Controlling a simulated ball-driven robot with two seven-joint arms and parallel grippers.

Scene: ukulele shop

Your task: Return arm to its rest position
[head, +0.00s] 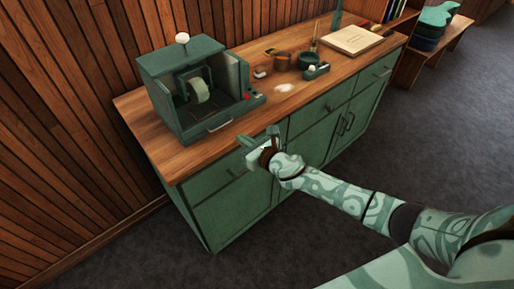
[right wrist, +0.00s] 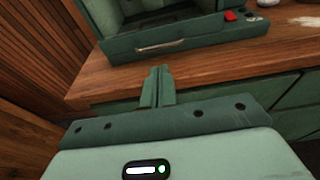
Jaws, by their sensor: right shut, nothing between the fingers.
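My right arm reaches in from the lower right in the head view. Its right gripper (head: 259,143) is just in front of the cabinet's front edge, below the green machine. In the right wrist view the right gripper (right wrist: 157,80) has its two fingers together with nothing between them. It points toward the counter edge and the machine's lower front. My left gripper is not in the head view.
A green boxy machine (head: 183,60) with a white knob stands on the wooden counter (head: 165,152) of a green cabinet (head: 229,205). Small pots (head: 307,60), a book (head: 351,40) and a white powder patch (head: 285,88) lie farther right. Open grey floor (head: 440,130) is at the right.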

